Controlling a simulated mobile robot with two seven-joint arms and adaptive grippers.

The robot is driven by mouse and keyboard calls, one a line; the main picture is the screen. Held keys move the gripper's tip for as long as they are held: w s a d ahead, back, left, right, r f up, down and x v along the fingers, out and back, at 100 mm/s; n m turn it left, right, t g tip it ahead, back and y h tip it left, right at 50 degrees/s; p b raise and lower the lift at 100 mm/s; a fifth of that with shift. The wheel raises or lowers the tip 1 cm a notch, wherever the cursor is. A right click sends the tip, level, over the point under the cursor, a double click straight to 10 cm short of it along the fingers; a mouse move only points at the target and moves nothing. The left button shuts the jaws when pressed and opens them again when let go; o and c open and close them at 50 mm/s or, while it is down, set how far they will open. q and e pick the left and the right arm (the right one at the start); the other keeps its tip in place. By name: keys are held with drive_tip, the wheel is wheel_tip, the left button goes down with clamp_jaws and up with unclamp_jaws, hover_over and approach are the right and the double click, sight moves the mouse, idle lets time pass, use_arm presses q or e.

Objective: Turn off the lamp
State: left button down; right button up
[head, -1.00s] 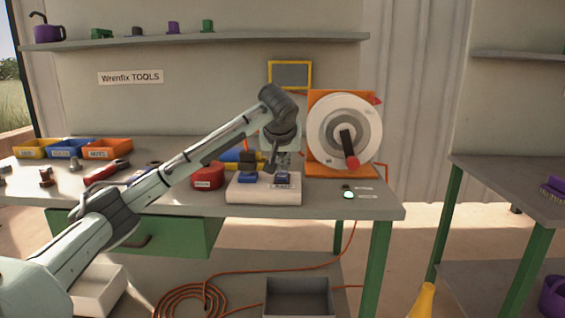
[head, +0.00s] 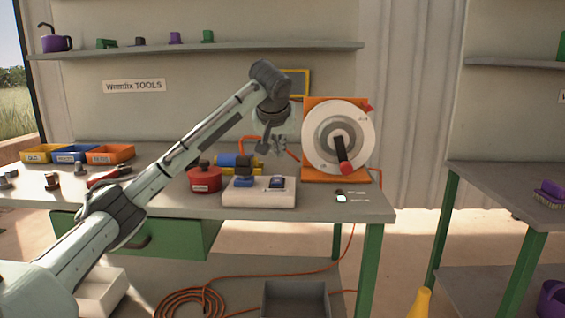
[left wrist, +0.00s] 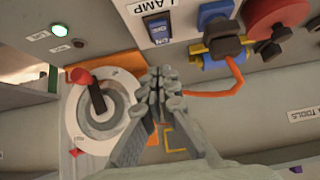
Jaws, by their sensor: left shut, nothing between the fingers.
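The lamp switch (head: 277,183) is a dark blue rocker on the white box (head: 258,198) on the bench. In the left wrist view the switch (left wrist: 158,30) has a LAMP label beside it and OFF and ON markings; I cannot tell which side is pressed. My left gripper (head: 279,148) is shut and empty, above and behind the box, apart from the switch. It also shows in the left wrist view (left wrist: 158,78). A green-white indicator (head: 341,198) is lit at the bench's front right, with a dark one (head: 339,191) behind it. My right gripper is not in view.
A blue-and-black knob (head: 243,181) stands left of the switch. A red round object (head: 204,178) is left of the box. A white wheel with a red-tipped handle (head: 337,137) stands on an orange plate at right. Yellow, blue and orange bins (head: 110,154) sit at far left.

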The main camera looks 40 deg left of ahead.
use_arm(q)
drive_tip(key=s+v, duration=0.1)
drive_tip(key=v, duration=0.5)
drive_tip(key=shift+s, duration=0.25)
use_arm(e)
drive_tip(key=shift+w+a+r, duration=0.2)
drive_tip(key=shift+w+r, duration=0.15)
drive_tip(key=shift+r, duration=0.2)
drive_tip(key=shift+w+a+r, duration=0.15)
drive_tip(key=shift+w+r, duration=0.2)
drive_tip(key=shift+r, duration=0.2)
use_arm(q)
drive_tip(key=shift+d+f, duration=0.1)
